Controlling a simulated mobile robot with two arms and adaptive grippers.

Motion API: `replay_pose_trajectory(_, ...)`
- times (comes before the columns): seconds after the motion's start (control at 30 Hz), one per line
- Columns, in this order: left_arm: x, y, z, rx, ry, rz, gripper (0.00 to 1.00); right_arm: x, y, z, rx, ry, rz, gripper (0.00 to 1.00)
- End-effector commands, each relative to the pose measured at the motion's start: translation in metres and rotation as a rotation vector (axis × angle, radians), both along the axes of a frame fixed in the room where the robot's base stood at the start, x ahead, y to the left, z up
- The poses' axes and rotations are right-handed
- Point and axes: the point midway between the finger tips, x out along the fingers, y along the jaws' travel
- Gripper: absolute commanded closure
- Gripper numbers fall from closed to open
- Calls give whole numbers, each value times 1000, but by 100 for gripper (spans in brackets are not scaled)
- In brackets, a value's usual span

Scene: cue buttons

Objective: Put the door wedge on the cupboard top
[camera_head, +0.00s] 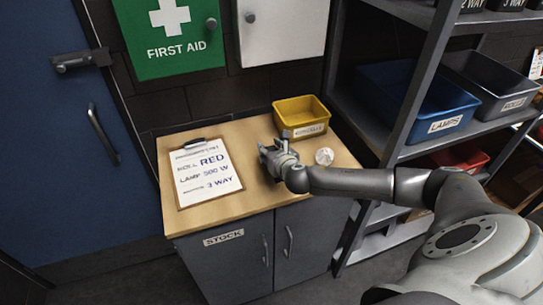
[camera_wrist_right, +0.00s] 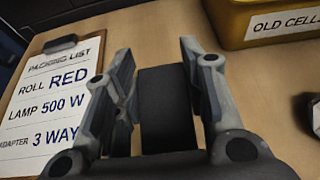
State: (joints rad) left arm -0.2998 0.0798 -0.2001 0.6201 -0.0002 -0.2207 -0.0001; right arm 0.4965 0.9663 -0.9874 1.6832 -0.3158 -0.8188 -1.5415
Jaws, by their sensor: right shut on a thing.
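A black block, which looks like the door wedge (camera_wrist_right: 168,108), sits between the fingers of my right gripper in the right wrist view. My right gripper (camera_wrist_right: 160,95) is shut on it. In the head view my right gripper (camera_head: 268,152) is over the middle of the wooden cupboard top (camera_head: 248,140), which also shows in the right wrist view (camera_wrist_right: 150,28). The wedge is hard to make out in the head view. I cannot tell whether it touches the surface. My left gripper is not in view.
A clipboard with a packing list (camera_head: 205,172) lies on the left of the top. A yellow bin (camera_head: 301,117) labelled OLD CELLS stands at the back right, with a small pale round thing (camera_head: 324,156) in front. A shelf rack with a blue bin (camera_head: 425,100) stands to the right.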

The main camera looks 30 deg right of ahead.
Motion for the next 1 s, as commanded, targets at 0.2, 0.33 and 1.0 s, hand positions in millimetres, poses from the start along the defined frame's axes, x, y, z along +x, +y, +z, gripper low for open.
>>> replay_pose_trajectory(0.2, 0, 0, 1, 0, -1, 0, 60, 6, -6, -10, 1, -1, 0, 87)
replay_pose_trajectory(0.33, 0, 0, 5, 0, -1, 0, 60, 7, -8, -24, 2, 3, 1, 87)
replay_pose_trajectory(1.0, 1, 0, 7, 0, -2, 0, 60, 7, -8, -46, 2, 1, 1, 46)
